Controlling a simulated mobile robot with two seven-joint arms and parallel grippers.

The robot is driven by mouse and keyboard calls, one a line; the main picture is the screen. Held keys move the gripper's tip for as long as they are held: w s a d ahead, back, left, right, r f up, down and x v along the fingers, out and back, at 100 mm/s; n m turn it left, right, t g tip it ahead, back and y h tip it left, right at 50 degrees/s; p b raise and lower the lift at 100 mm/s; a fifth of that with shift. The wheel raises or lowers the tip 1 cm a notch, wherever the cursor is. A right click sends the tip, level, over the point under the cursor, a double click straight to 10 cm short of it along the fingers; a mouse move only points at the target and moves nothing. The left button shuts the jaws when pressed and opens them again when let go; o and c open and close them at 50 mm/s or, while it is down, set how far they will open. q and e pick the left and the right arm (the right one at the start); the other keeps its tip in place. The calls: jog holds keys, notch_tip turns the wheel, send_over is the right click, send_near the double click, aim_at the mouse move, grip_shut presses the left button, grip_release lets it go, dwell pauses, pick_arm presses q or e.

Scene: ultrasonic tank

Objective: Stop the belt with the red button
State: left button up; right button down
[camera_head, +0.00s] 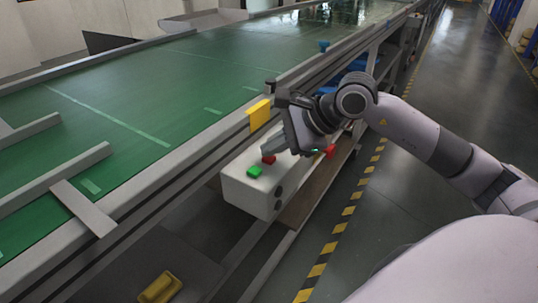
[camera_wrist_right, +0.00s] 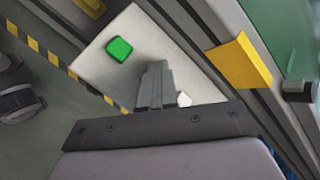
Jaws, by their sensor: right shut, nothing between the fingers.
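The red button (camera_head: 268,159) sits on top of a white control box (camera_head: 245,190) beside the belt, just behind a green button (camera_head: 254,171). My right gripper (camera_head: 292,149) is shut and empty, pointing down over the box top close to the red button. I cannot tell whether it touches anything. In the right wrist view the shut fingers (camera_wrist_right: 155,80) lie over the box top (camera_wrist_right: 170,58), next to the green button (camera_wrist_right: 118,49). The red button does not show there. The green belt (camera_head: 140,100) runs along the left. My left gripper is out of view.
A yellow plate (camera_head: 259,114) stands on the belt's side rail near my right gripper. A red part (camera_head: 330,151) shows at the box's far end. A yellow object (camera_head: 160,288) lies low in front. The floor right of the striped line is open.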

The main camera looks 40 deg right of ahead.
aim_at(273, 158)
jog(key=shift+r+p, duration=0.45)
jog(key=shift+r, duration=0.35)
jog(key=shift+r+p, duration=1.7)
jog(key=shift+r, duration=0.9)
jog(key=shift+f, duration=0.1)
